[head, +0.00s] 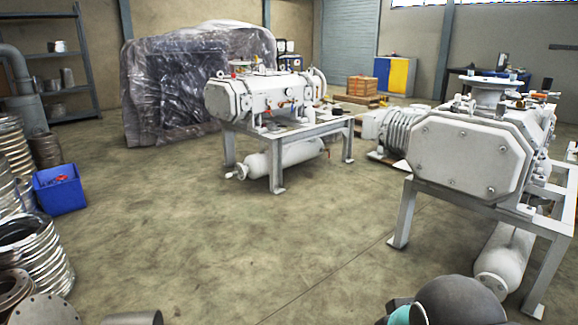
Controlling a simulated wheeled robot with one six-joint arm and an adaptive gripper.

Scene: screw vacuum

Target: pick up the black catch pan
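I cannot make out a black catch pan anywhere in the head view. My gripper is not in view. Only a dark rounded piece with a teal part, which looks like part of my own arm, shows at the bottom right edge.
A white screw pump (262,98) stands on a grey frame at the centre. A larger one (465,155) stands at right. A blue bin (60,190) and shiny metal rings (35,250) line the left. A plastic-wrapped bulk (165,90) is behind. The middle floor (240,250) is clear.

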